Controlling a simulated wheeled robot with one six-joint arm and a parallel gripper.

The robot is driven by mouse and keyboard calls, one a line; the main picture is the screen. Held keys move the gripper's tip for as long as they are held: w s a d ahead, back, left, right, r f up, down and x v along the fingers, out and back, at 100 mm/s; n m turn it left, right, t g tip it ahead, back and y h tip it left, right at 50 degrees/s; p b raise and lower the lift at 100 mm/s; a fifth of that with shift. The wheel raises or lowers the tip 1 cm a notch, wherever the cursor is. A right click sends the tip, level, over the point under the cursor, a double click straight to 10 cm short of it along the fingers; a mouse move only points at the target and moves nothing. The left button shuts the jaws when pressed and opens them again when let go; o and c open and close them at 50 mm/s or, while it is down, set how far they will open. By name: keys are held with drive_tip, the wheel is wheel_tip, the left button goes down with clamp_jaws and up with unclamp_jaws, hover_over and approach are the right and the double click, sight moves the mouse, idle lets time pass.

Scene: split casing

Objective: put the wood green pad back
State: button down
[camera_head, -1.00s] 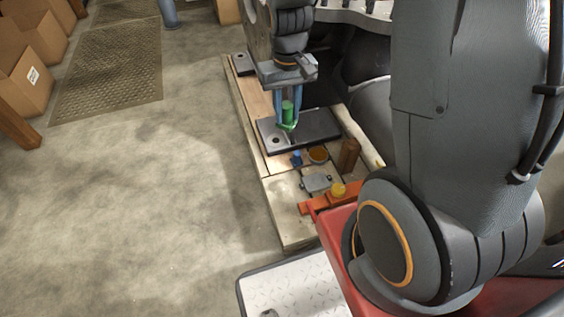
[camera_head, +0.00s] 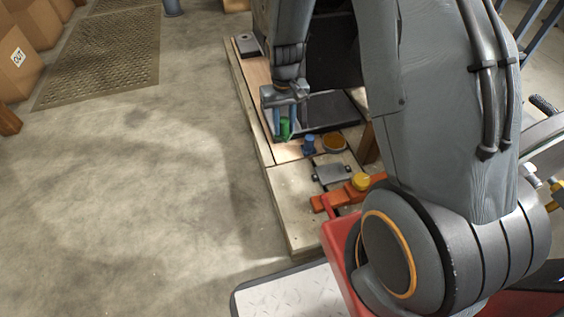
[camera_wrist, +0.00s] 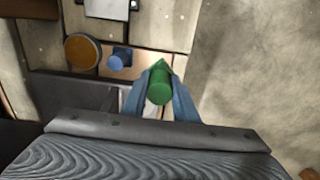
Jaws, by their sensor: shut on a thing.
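My gripper (camera_head: 284,134) is shut on the green pad (camera_head: 286,127), which shows as a green upright grip between the blue fingers. In the wrist view my gripper (camera_wrist: 161,72) has a finger on each side of the green pad (camera_wrist: 160,90), and a pointed green part shows past the grip. The pad is over or near the wooden board (camera_head: 290,205), beside the dark plate (camera_head: 333,112). I cannot tell whether it touches the board. The blue knob (camera_head: 308,146) stands close to its right; it also shows in the wrist view (camera_wrist: 120,59).
A round orange-brown disc (camera_head: 334,141) lies beyond the blue knob. A grey metal block (camera_head: 333,174), a yellow knob (camera_head: 361,181) and an orange bar (camera_head: 332,199) are at the board's near end. Another dark plate (camera_head: 248,46) lies at the far end. The concrete floor (camera_head: 130,200) at left is clear.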

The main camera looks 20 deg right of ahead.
wheel_tip(320, 180, down, 11)
drive_tip(key=b, duration=0.5)
drive_tip(key=shift+w, duration=0.15)
drive_tip(key=c, duration=1.4)
unclamp_jaws()
